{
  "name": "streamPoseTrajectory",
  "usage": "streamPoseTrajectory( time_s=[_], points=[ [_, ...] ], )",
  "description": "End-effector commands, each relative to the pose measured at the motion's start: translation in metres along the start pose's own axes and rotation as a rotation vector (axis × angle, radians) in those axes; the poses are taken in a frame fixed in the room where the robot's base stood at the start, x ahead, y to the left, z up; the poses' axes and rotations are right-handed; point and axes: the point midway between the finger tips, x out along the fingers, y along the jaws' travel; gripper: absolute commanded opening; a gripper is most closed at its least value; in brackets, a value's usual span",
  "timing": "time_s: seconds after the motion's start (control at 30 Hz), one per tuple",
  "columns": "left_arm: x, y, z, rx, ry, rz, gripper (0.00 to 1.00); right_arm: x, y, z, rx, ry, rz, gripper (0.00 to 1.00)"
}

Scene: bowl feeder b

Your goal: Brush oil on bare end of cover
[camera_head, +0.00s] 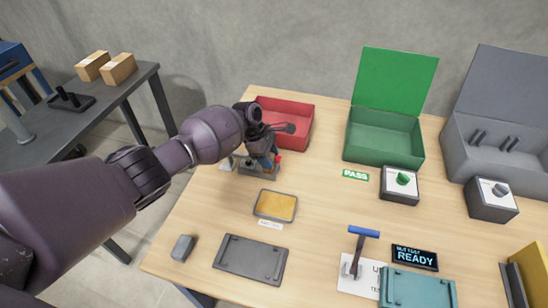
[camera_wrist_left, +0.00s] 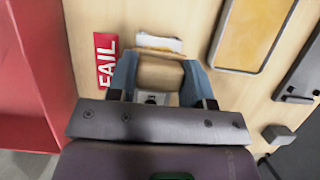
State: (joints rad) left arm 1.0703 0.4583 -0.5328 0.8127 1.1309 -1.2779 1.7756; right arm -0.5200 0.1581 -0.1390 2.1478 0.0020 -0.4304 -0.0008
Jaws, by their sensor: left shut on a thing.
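My left gripper (camera_head: 264,160) is at the back left of the table, in front of the red bin, low over a small dark holder (camera_head: 262,172). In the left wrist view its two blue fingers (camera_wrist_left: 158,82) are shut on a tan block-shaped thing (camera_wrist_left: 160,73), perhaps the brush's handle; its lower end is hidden. A shallow tray with an amber surface (camera_head: 275,205), perhaps the oil, lies in front; it also shows in the wrist view (camera_wrist_left: 258,32). A dark grey plate (camera_head: 250,260) and a teal plate (camera_head: 416,288) lie at the front; I cannot tell which is the cover.
The open red bin (camera_head: 288,120) stands close behind my left gripper, with a FAIL label (camera_wrist_left: 105,60) beside it. A grey block (camera_head: 183,248) lies front left.

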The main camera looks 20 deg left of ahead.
Motion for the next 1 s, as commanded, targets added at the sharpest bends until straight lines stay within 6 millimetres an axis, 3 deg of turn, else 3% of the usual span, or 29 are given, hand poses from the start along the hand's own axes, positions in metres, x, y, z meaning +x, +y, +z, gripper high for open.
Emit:
streamPoseTrajectory(
  time_s=[1.0],
  points=[
    [-0.017,-0.001,-0.048,-0.002,0.002,0.0,0.27,-0.002,0.001,-0.008,0.001,0.015,0.002,0.43]
  ],
)
